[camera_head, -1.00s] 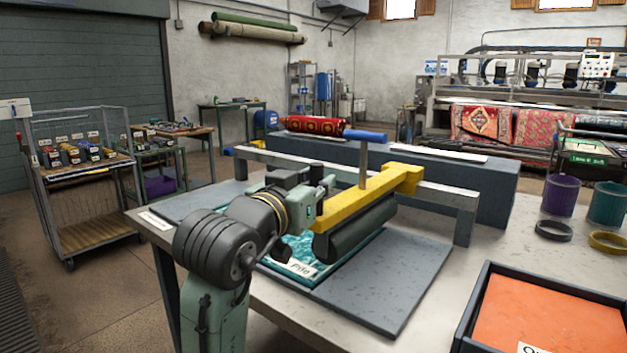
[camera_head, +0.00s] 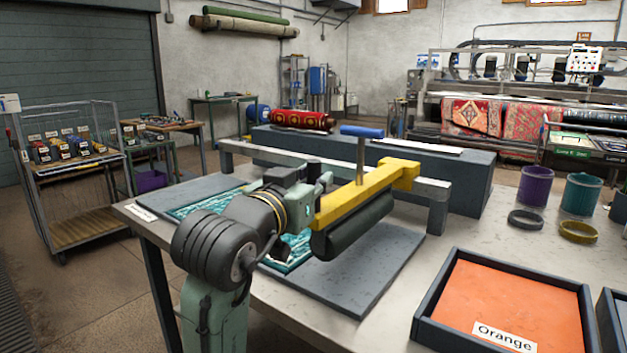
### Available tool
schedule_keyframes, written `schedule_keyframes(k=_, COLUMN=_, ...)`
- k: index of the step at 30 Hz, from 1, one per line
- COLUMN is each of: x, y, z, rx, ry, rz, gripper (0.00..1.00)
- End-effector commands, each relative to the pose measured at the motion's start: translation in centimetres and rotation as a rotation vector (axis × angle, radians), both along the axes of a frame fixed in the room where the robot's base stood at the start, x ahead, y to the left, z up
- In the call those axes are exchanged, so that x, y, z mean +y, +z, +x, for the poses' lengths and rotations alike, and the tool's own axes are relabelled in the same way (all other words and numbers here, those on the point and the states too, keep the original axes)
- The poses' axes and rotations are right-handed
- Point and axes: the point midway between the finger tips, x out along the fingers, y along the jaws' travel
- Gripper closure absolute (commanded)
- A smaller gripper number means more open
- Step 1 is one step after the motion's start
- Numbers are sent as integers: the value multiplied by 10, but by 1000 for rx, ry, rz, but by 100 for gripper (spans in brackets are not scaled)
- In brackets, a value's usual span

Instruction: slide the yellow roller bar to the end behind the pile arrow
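The yellow roller bar (camera_head: 365,191) has a dark roller (camera_head: 352,228) under it and a post with a blue handle (camera_head: 362,132) on top. Its far end sits on the grey rail (camera_head: 335,172), towards the rail's right end. The roller is over the grey right part of the board (camera_head: 365,272). The teal rug piece (camera_head: 212,203) shows to the left, partly behind my arm. My gripper (camera_head: 318,190) is at the bar's near left side, close to or touching it. Its fingertips are hidden, so its grip is unclear.
An orange tray (camera_head: 515,305) stands at the front right of the table. Purple (camera_head: 534,186) and teal (camera_head: 582,193) cups with rings stand behind it. A long grey block (camera_head: 470,190) lies behind the rail. A little bare rail shows right of the bar.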

Motion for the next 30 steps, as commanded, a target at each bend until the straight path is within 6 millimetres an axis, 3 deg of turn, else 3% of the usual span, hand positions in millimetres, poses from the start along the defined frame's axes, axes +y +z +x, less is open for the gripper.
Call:
schedule_keyframes(k=10, x=-4, y=-1, z=-2, rx=1, ry=-9, rz=4, gripper=60)
schedule_keyframes(k=20, x=-1, y=0, z=-4, rx=0, ry=-5, rz=2, gripper=60)
schedule_keyframes(k=25, x=9, y=0, z=-24, rx=-3, ry=-4, rz=3, gripper=60)
schedule_keyframes(k=30, x=24, y=0, z=-58, rx=-3, ry=-3, rz=4, gripper=60)
